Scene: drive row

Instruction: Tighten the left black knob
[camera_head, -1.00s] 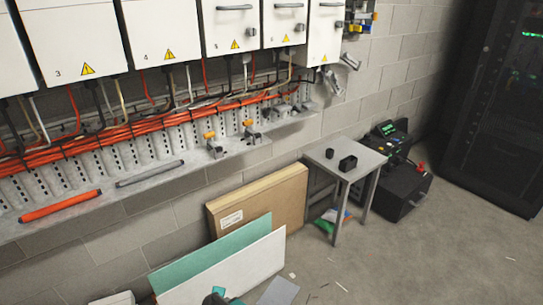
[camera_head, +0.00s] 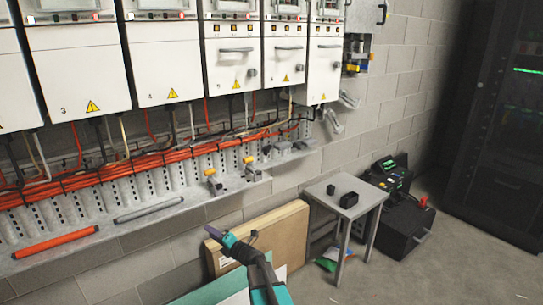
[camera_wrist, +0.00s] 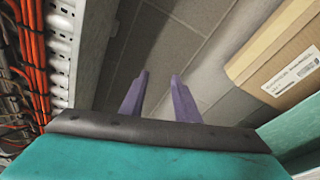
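My gripper (camera_head: 216,234) is raised low in front of the grey block wall, below the metal ledge and by the cardboard panel. In the wrist view its two purple fingers (camera_wrist: 160,82) stand apart with nothing between them. I cannot clearly tell which thing is the left black knob. Small dark knobs show on the cabinet doors, one at left (camera_head: 252,72). Two clamp-like fittings with orange tops, a left one (camera_head: 211,174) and a right one (camera_head: 249,162), sit on the ledge (camera_head: 150,213), with dark parts too small to make out. My gripper touches none of these.
A small grey table (camera_head: 362,201) carries two small black objects. A cardboard panel (camera_head: 285,231) leans on the wall below the ledge. Orange cables (camera_head: 100,173) run above the ledge. Open floor lies at right.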

